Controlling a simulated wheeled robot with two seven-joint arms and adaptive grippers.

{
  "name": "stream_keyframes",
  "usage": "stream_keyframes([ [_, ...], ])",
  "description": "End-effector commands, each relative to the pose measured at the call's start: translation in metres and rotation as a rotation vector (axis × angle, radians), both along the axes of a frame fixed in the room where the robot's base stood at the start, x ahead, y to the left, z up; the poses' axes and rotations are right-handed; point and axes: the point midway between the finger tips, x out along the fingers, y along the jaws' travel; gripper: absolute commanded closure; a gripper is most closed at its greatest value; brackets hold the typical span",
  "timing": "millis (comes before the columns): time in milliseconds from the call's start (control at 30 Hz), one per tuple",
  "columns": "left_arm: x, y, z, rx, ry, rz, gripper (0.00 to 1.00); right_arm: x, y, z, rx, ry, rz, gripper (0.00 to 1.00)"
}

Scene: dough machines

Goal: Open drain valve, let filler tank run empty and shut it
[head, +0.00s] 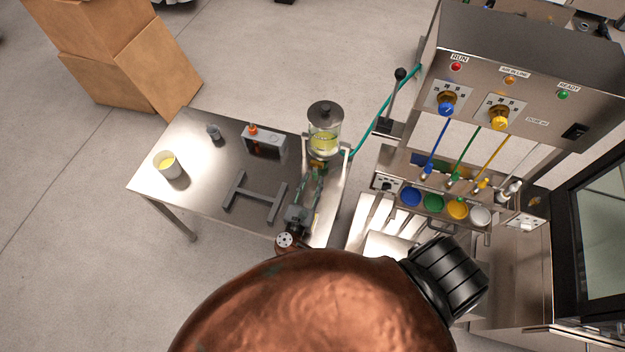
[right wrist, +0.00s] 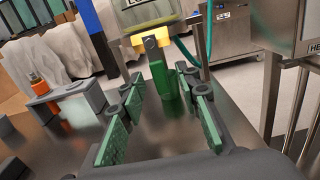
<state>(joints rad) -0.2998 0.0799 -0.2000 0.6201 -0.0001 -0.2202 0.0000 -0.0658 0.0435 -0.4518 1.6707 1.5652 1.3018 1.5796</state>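The filler tank (head: 325,136) is a clear cylinder with a dark lid and yellow liquid inside, at the table's right end. Its lower edge shows at the top of the right wrist view (right wrist: 150,12). Below it sits a yellow valve part (right wrist: 151,39) with a grey round pivot, and a green upright piece (right wrist: 161,82) below that, seemingly its handle. My right gripper (head: 314,184) is in front of the valve. In the right wrist view its green-padded fingers (right wrist: 165,100) are apart, with the green piece ahead between them. Contact cannot be told. My left gripper is not in view.
The steel table (head: 215,185) holds a cup with yellow contents (head: 168,167), a small grey item (head: 213,131), a grey box with an orange knob (head: 265,143) and a grey H-shaped stand (head: 254,198). A control cabinet (head: 530,75) stands right. A large copper shape (head: 300,310) blocks the near view.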

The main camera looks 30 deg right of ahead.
Motion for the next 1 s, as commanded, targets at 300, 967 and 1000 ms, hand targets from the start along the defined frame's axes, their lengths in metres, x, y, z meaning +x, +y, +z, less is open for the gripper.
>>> stream_keyframes([
  [300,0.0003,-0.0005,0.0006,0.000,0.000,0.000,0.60,0.0055,-0.0040,0.0002,0.001,-0.001,0.003,0.70],
  [967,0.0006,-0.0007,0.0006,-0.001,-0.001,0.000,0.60,0.0055,-0.0032,0.0003,0.001,-0.001,0.004,1.00],
  [1000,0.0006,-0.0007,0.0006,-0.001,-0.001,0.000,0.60,0.0055,-0.0032,0.0003,0.001,-0.001,0.004,1.00],
])
